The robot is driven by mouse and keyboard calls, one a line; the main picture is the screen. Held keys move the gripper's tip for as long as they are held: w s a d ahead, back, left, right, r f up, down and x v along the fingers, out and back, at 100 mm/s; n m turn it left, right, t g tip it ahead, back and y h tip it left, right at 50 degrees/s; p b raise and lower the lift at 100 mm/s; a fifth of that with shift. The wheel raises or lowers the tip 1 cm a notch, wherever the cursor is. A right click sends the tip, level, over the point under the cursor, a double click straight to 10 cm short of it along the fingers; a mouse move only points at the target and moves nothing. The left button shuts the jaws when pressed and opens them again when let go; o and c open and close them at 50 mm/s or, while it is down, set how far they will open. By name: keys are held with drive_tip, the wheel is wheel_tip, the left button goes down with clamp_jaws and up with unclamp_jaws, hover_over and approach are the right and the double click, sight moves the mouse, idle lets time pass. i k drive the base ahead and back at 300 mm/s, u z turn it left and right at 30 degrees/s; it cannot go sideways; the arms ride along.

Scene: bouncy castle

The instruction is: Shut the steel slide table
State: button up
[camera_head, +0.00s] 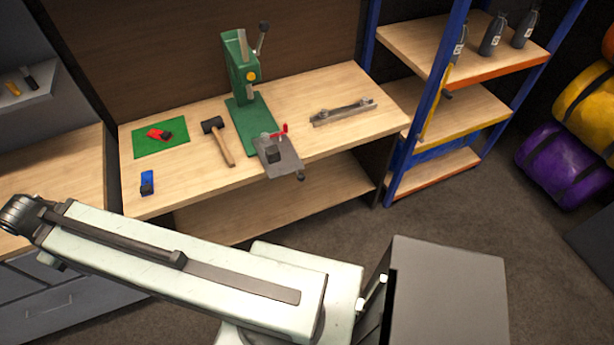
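The steel slide table (284,163) is a flat grey plate at the foot of a green press (241,75) on the wooden workbench (330,143). It sticks out toward the front of the bench, and its near end reaches the front edge. A small dark block (273,155) sits on it, and a red handle (281,130) stands near its back. A dark knob (300,177) is at its near right corner. My pale arm lies across the lower left, apart from the bench items. I cannot make out my gripper's fingers in this view.
On the bench are a mallet (223,148), a green mat (149,140) with a red tool, a blue item (147,182) and a metal bar (342,112). A blue-framed shelf (424,98) stands right. Open floor (440,215) lies before it.

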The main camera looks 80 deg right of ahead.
sight(279, 159)
drive_tip(key=z, duration=3.45)
drive_tip(key=k, duration=0.95)
drive_tip(key=u, duration=0.7)
drive_tip(key=i, duration=1)
drive_tip(key=u, duration=0.05)
